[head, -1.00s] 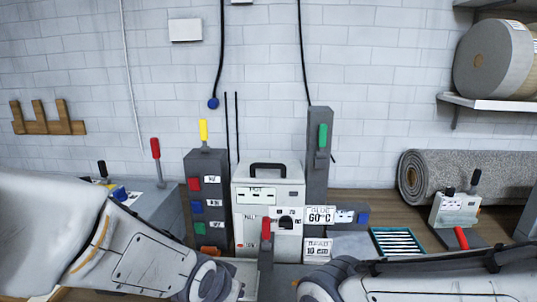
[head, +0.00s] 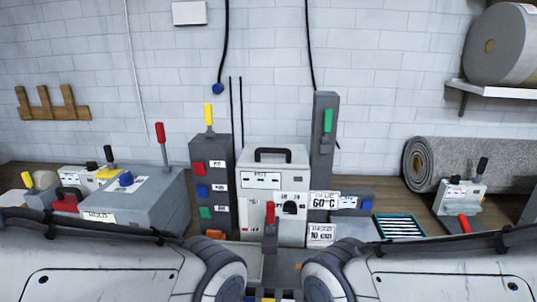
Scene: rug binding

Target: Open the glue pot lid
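The glue pot is the white box labelled POT (head: 289,205) at the middle of the bench in the head view. Its lid (head: 273,160) carries a black loop handle (head: 273,151) on top and looks shut, lying level on the box. A red-handled lever (head: 270,214) stands in front of the pot. My two arms reach in from the lower left and lower right, below and in front of the pot. Both grippers are out of the picture, past the bottom edge, so their fingers and anything in them are hidden.
A dark column with coloured buttons (head: 212,185) stands close left of the pot. A tall grey post with a green handle (head: 323,145) stands close right. A grey box with a red lever (head: 150,200) is further left. A rolled rug (head: 470,160) lies at the back right.

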